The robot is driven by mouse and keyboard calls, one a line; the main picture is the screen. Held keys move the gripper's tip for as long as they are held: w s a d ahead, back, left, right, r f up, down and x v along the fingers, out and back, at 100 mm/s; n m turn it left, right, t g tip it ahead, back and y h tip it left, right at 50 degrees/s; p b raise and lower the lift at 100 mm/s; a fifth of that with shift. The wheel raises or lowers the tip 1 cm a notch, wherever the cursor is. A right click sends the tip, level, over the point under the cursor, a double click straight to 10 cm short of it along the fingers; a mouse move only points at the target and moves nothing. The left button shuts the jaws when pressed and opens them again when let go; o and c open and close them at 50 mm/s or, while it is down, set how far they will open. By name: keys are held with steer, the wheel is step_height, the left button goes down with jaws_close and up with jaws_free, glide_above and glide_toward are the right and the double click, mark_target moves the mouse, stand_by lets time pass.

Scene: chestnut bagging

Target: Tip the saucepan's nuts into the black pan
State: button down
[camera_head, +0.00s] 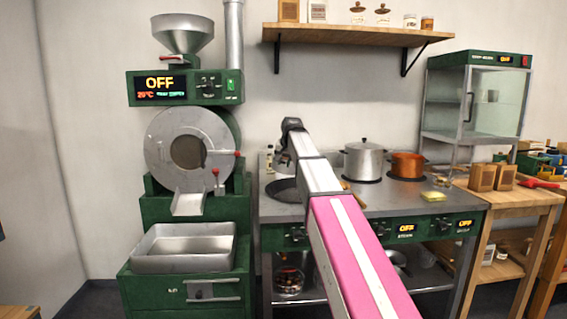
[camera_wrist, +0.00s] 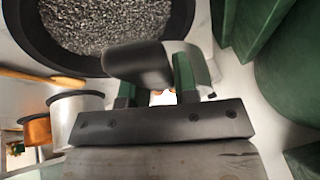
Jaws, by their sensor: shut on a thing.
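My gripper (camera_wrist: 157,90) is shut on a dark, rounded handle (camera_wrist: 138,63), which looks like the saucepan's. A pale metal part (camera_wrist: 203,68) shows beside the right finger; the saucepan's body and its nuts are not clearly seen. The black pan (camera_wrist: 88,65) lies just beyond the handle in the wrist view, holding a layer of grey grains. In the head view the black pan (camera_head: 285,191) sits at the left of the stove top, partly hidden by my arm. My gripper (camera_head: 283,160) is small and mostly hidden there, above the pan's back edge.
A lidded steel pot (camera_head: 363,162) and a copper pot (camera_head: 407,165) stand right of the pan. A yellow sponge (camera_head: 433,196) lies at the stove's right front. The green roaster (camera_head: 190,145) with a steel tray (camera_head: 184,262) stands close on the left. A shelf (camera_head: 355,36) hangs above.

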steer(key=y, duration=0.1)
steer(key=d+t+y, duration=0.1)
steer(key=y, duration=0.1)
steer(key=shift+s+f+m, duration=0.1)
steer(key=shift+s+m, duration=0.1)
steer(key=shift+m, duration=0.2)
steer(key=s+d+f+m+t+y, duration=0.2)
steer(key=d+f+m+t+y, duration=0.2)
steer(key=y, duration=0.9)
steer(key=shift+s+d+m+t+y, duration=0.15)
steer(key=shift+d+m+t+y, duration=0.25)
steer(key=shift+d+m+t, duration=1.5)
steer(key=shift+d+n+t, duration=0.7)
steer(key=shift+d+n, duration=0.1)
steer(key=shift+d, duration=0.15)
steer(key=shift+a+r+g, duration=0.1)
steer(key=shift+g, duration=0.2)
